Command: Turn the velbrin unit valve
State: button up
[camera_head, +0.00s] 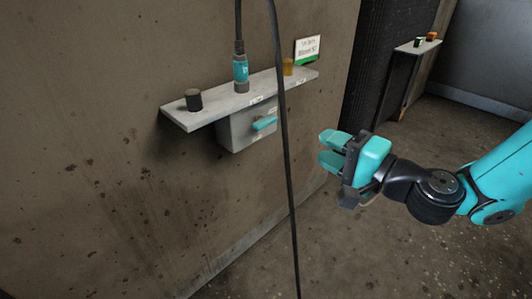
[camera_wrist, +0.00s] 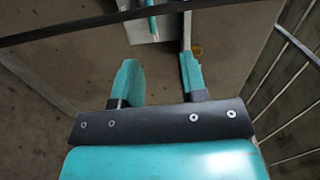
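A teal valve handle (camera_head: 264,123) sticks out of the front of a grey box (camera_head: 238,132) under a wall shelf. Small labels are on the box and shelf edge; I cannot read them, so I cannot tell which unit is named velbrin. My gripper (camera_head: 331,149) is open and empty, to the right of the valve handle and apart from it. In the wrist view my two teal fingers (camera_wrist: 159,75) are spread. A thin teal piece (camera_wrist: 151,18), likely the valve handle, shows beyond them at the top, against a pale surface.
A black cable (camera_head: 284,150) hangs in front of the shelf (camera_head: 210,108), between my gripper and the valve handle. On the shelf stand a black knob (camera_head: 194,100), a teal cable plug (camera_head: 240,72) and an amber piece (camera_head: 288,66). A sign (camera_head: 307,48) is behind.

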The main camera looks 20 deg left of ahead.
aim_at(269, 125)
jog(key=shift+m+t, duration=0.4)
jog(key=shift+m, duration=0.2)
jog(key=f+x, duration=0.1)
jog(key=x, duration=1)
jog(key=w+f+x, duration=0.1)
jog(key=x, duration=0.5)
jog(key=shift+w+a+f, duration=0.1)
jog(key=shift+w+f, duration=0.05)
jog(key=shift+f, duration=0.15)
grip_shut()
